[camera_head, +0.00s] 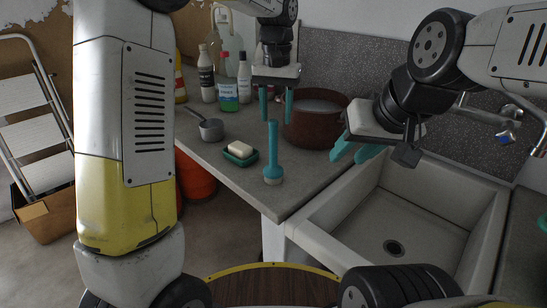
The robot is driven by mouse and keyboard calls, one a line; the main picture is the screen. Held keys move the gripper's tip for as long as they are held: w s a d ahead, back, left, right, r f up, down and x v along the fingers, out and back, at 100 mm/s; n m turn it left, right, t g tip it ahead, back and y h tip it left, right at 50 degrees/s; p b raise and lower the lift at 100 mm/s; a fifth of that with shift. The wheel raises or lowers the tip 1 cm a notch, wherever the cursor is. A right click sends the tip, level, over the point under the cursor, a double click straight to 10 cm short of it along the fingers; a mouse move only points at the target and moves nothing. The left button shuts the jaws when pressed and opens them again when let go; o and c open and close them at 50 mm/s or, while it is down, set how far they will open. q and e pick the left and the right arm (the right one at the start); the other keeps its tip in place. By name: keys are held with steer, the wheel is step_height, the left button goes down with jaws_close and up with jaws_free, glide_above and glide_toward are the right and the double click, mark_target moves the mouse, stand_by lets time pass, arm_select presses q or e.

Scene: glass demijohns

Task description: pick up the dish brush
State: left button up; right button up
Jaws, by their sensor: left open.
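The dish brush (272,152) stands upright on the grey counter near its front edge, teal handle up and pale bristle end down. My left gripper (276,110) is open, teal fingers pointing down and apart. In the picture its fingertips are level with the top of the brush handle, which shows between them, but I cannot tell whether it is between them in depth. No contact is visible. My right gripper (355,153) is tilted above the back left of the sink, its teal fingers apart and nothing seen between them.
A brown pot (310,130) stands behind and right of the brush. A soap dish (240,157) with soap and a small saucepan (210,129) are to its left. Bottles (228,95) stand at the back. The sink (410,215) is empty.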

mark_target(274, 134)
arm_select(q)
steer(key=f, duration=0.6)
steer(key=shift+s+a+f, duration=0.2)
steer(key=shift+s+a, duration=0.1)
steer(key=shift+a, duration=0.1)
steer(key=shift+c, duration=0.2)
jaws_close()
